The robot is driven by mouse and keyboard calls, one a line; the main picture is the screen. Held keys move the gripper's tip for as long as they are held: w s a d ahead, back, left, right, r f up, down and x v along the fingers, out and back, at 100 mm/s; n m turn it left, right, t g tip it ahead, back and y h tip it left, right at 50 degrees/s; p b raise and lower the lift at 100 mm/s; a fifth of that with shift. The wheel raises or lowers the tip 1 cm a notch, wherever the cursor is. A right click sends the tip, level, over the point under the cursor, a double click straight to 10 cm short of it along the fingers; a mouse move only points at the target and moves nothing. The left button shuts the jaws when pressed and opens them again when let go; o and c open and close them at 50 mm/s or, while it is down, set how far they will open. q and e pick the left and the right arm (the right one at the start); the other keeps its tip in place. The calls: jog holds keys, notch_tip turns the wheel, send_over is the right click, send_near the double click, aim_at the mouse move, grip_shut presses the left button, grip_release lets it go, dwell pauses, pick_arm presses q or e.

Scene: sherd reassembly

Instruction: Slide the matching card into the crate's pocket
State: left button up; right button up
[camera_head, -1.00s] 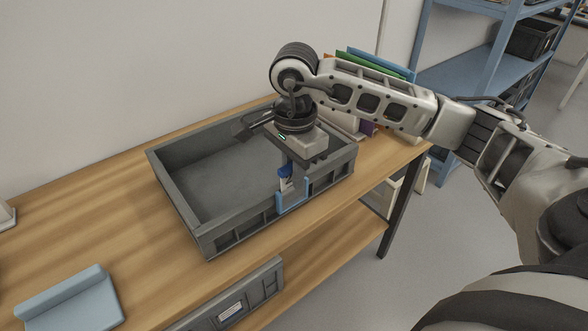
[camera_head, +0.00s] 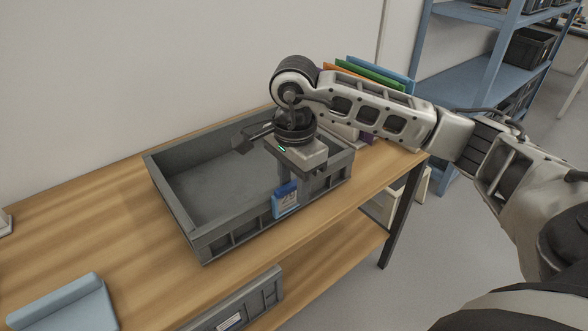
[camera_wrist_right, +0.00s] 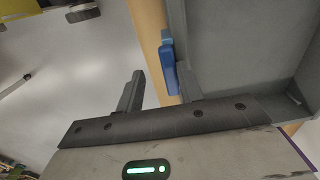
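A blue card with a pale printed face (camera_head: 286,198) sits low in the pocket on the crate's front wall. The pocket's light-blue frame (camera_head: 276,213) shows around its lower part. The grey crate (camera_head: 215,247) stands on the wooden table. My right gripper (camera_head: 298,186) is just above and behind the card, pointing down. In the right wrist view its two fingers (camera_wrist_right: 160,88) are spread apart with nothing clasped between them. The card's blue edge (camera_wrist_right: 169,70) shows beyond the fingertips, close to the right-hand finger. My left gripper is not in view.
A light-blue holder (camera_head: 62,302) lies at the table's front left. Upright coloured folders (camera_head: 372,72) stand behind my right arm. A second grey bin (camera_head: 250,298) is on the lower shelf. The crate's inside looks empty, and the table left of it is clear.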

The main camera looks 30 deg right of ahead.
pick_arm(q)
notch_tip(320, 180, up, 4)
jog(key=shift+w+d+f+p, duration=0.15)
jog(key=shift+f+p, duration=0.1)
jog(key=shift+p, duration=1)
pick_arm(e)
notch_tip(320, 180, up, 16)
jog(key=shift+s, duration=0.15)
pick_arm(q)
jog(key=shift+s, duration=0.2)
pick_arm(e)
jog(key=shift+s+f, duration=0.1)
